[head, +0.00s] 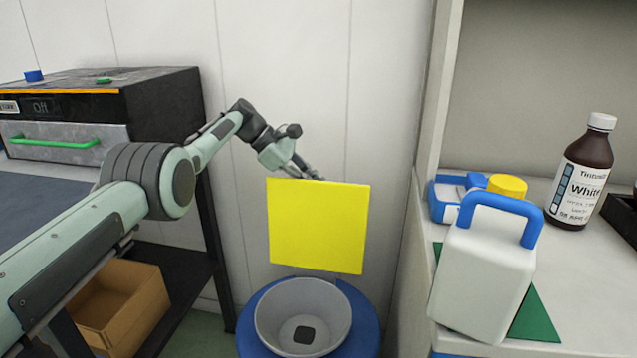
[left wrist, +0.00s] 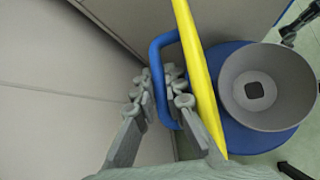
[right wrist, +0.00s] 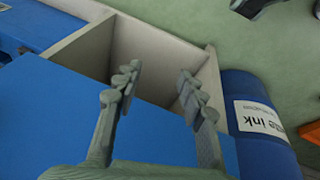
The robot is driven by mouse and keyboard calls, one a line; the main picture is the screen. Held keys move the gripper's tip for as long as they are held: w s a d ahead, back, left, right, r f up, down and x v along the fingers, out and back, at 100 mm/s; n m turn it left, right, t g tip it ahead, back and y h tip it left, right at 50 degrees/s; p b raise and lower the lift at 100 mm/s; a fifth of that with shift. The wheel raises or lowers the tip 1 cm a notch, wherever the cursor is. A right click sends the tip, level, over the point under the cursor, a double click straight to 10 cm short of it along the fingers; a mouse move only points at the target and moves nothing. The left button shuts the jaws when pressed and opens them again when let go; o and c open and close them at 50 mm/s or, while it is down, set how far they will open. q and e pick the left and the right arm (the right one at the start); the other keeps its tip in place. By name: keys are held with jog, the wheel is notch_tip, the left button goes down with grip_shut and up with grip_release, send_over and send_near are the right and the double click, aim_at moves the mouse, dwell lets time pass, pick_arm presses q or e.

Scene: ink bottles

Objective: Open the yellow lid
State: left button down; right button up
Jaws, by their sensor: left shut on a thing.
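The square yellow lid (head: 318,228) stands upright behind a grey funnel (head: 302,318) on a blue drum (head: 258,340). In the left wrist view the lid (left wrist: 201,75) shows edge-on, with a blue handle (left wrist: 157,62) on its far side from the funnel (left wrist: 268,88). My left gripper (head: 308,172) is at the lid's upper edge in the head view, its fingertips partly hidden behind it. In the left wrist view my left gripper (left wrist: 160,88) is shut on the blue handle. My right gripper (right wrist: 158,82) is open and empty, seen only in its own wrist view.
At right, a shelf holds a white jug (head: 482,265) with a blue handle, a yellow cap (head: 507,186) and a brown bottle (head: 580,180). A black oven (head: 165,105) stands at left. A labelled blue drum (right wrist: 262,120) is beside a blue surface (right wrist: 70,125) below my right gripper.

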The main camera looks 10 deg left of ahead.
pick_arm(q)
jog(key=shift+w, duration=0.35)
jog(key=c, duration=1.9)
grip_release()
jog(key=shift+o, duration=0.3)
jog(key=shift+f, duration=0.15)
jog(key=v, duration=1.2)
jog(key=shift+s+r, duration=0.2)
jog(key=shift+r, duration=0.1)
